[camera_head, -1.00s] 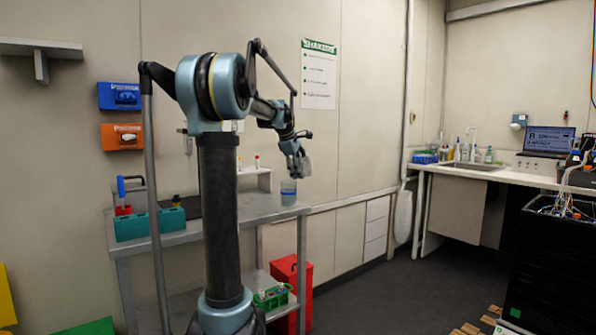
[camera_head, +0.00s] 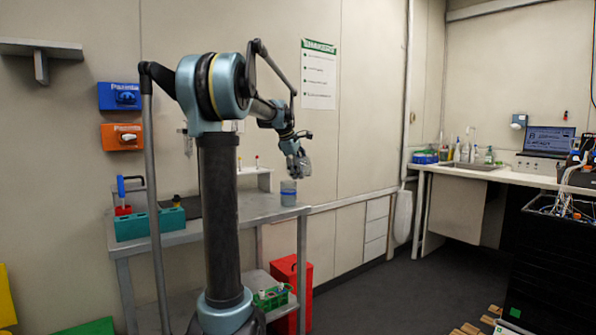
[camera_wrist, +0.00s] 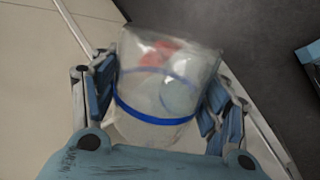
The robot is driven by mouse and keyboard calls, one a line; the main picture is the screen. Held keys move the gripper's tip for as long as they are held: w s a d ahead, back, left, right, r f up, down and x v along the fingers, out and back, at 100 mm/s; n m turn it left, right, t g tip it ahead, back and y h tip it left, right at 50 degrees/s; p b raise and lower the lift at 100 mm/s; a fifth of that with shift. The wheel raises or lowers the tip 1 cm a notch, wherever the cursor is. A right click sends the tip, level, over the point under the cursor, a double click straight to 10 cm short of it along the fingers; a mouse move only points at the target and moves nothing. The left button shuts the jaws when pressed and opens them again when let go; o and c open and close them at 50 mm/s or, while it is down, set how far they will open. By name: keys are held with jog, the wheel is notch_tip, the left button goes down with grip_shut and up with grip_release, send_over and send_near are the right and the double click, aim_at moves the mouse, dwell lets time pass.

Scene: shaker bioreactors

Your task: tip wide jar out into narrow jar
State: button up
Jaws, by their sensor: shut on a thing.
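In the wrist view my gripper (camera_wrist: 160,100) is shut on a clear, wide jar (camera_wrist: 150,125) with a blue band around it. The jar sits between both fingers and looks tilted. Red and pale round shapes show through its wall; I cannot tell whether they are inside or behind it. In the head view my gripper (camera_head: 299,167) points down above the right end of the grey bench. A small clear jar (camera_head: 288,193) with a bluish band or content shows upright just below and left of the fingers. I cannot tell for sure that it is the narrow jar.
The grey bench (camera_head: 160,238) also holds a teal rack (camera_head: 150,224) at its left. A green rack (camera_head: 272,298) sits on the lower shelf, and a red bin (camera_head: 291,275) stands behind. Open floor lies to the right, before the sink counter (camera_head: 500,176).

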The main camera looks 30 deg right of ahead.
aim_at(306, 158)
jog(key=shift+s+d+r+m+t+y, duration=0.2)
jog(key=shift+r+t+y, duration=0.1)
jog(key=shift+t, duration=0.1)
jog(key=shift+s+d+r+m+t+y, duration=0.1)
jog(key=shift+s+r+t+y, duration=0.1)
jog(key=shift+r+t, duration=0.15)
jog(key=shift+s+d+f+t+y, duration=0.1)
jog(key=shift+s+f+t+y, duration=0.25)
jog(key=shift+t, duration=0.3)
jog(key=shift+w+r+m, duration=0.1)
jog(key=shift+m, duration=0.2)
jog(key=shift+s+d+f+t+y, duration=0.2)
jog(key=shift+t+y, duration=0.35)
jog(key=shift+t, duration=0.15)
jog(key=shift+r, duration=0.1)
jog(key=shift+s+d+r+m+t+y, duration=0.1)
jog(key=shift+r+m+t+y, duration=0.2)
jog(key=shift+r, duration=0.5)
jog(key=shift+s+r+m+t+y, duration=0.1)
jog(key=shift+r+t, duration=0.3)
jog(key=shift+r, duration=0.35)
jog(key=shift+t, duration=0.3)
